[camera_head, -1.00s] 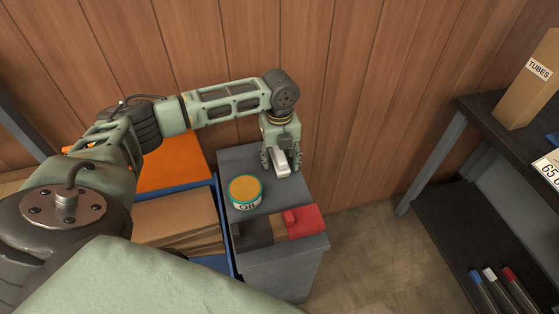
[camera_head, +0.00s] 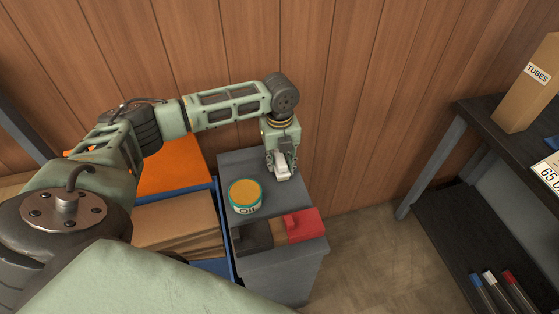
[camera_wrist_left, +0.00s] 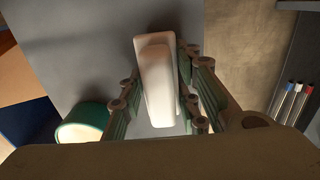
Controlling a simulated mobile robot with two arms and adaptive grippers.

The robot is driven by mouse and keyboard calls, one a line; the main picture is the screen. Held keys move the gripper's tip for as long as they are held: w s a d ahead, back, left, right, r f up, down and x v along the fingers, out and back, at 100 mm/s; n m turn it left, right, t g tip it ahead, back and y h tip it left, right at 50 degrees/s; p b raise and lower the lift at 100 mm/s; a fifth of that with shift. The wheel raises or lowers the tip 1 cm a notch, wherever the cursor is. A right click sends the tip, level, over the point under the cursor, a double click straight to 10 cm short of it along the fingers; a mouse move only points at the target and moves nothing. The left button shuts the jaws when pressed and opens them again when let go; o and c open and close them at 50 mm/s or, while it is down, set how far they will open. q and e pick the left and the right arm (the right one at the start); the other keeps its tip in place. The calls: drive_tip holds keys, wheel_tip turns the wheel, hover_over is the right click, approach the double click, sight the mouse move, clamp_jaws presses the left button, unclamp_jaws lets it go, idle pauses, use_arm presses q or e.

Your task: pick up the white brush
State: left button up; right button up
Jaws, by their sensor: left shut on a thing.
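The white brush (camera_head: 282,164) is at the far end of a grey cabinet top in the head view. My left gripper (camera_head: 281,169) points down over it and is shut on it. In the left wrist view the white brush (camera_wrist_left: 158,80) lies between the two green-lined fingers of the left gripper (camera_wrist_left: 160,105), which press on its sides. Whether the brush still touches the cabinet top is hard to tell. My right gripper is not in view.
An oil tin (camera_head: 244,197) with an orange top stands close to the brush. A red object (camera_head: 303,225) and a dark one (camera_head: 254,237) sit at the cabinet's near end. A blue crate (camera_head: 227,244) with cardboard is at left. A shelf (camera_head: 462,225) stands at right.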

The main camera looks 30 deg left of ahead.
sight(282, 157)
use_arm(q)
drive_tip(key=r+p, duration=0.1)
drive_tip(key=p, duration=0.1)
drive_tip(key=r+p, duration=0.1)
drive_tip(key=r, duration=0.1)
drive_tip(key=r+p, duration=0.2)
drive_tip(key=shift+d+p, duration=0.3)
drive_tip(key=shift+p, duration=0.05)
drive_tip(key=d+r+p, duration=0.5)
drive_tip(key=d+p, duration=0.3)
drive_tip(key=d, duration=0.3)
drive_tip(key=shift+w+r, duration=0.35)
drive_tip(key=shift+w, duration=0.05)
drive_tip(key=o, duration=0.6)
drive_tip(key=c, duration=0.5)
